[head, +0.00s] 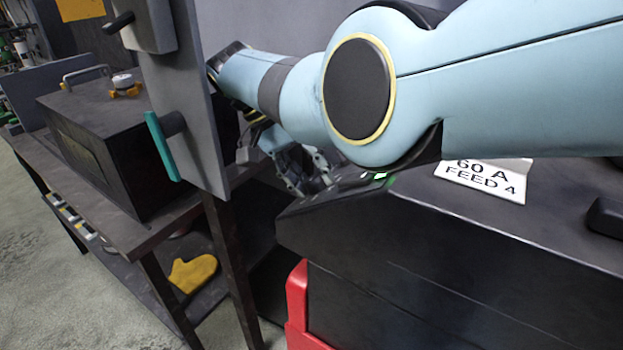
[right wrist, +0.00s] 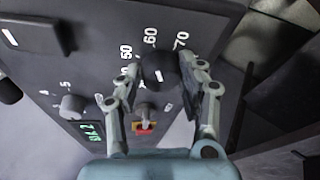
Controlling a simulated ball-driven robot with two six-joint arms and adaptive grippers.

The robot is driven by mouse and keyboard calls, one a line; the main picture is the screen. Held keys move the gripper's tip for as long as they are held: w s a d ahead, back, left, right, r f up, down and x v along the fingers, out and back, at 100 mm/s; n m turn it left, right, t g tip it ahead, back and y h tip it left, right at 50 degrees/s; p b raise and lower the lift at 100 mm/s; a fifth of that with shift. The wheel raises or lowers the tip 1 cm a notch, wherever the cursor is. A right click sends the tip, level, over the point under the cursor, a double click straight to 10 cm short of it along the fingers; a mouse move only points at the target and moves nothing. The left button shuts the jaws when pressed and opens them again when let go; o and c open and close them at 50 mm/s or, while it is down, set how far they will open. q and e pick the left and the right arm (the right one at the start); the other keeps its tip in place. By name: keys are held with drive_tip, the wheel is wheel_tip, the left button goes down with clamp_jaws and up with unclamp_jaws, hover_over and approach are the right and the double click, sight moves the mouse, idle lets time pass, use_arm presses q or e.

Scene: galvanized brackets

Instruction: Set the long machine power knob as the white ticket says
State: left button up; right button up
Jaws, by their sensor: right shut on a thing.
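The white ticket (head: 487,178) lies on top of the dark machine (head: 470,245) and reads "60 A FEED 4". In the right wrist view, the machine's front panel (right wrist: 105,40) carries a round black knob (right wrist: 158,68) beside a white scale marked 50, 60 and 70. My right gripper (right wrist: 160,84) has its two fingers on either side of this knob and is shut on it. A small white mark shows on the knob, near the 60 side; its exact setting is hard to tell. In the head view my right gripper (head: 305,170) is partly hidden by my arm. My left gripper is not in view.
The panel also has a grey knob (right wrist: 72,106), a green display (right wrist: 91,130) and a red-and-yellow switch (right wrist: 145,126). A grey upright plate with a teal handle (head: 162,146) stands left of my arm. A bench (head: 150,235) holds another dark box (head: 100,150); a yellow glove (head: 193,272) lies below.

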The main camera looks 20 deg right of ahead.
idle(0.3)
drive_tip(key=o, duration=1.2)
drive_tip(key=shift+c, duration=0.2)
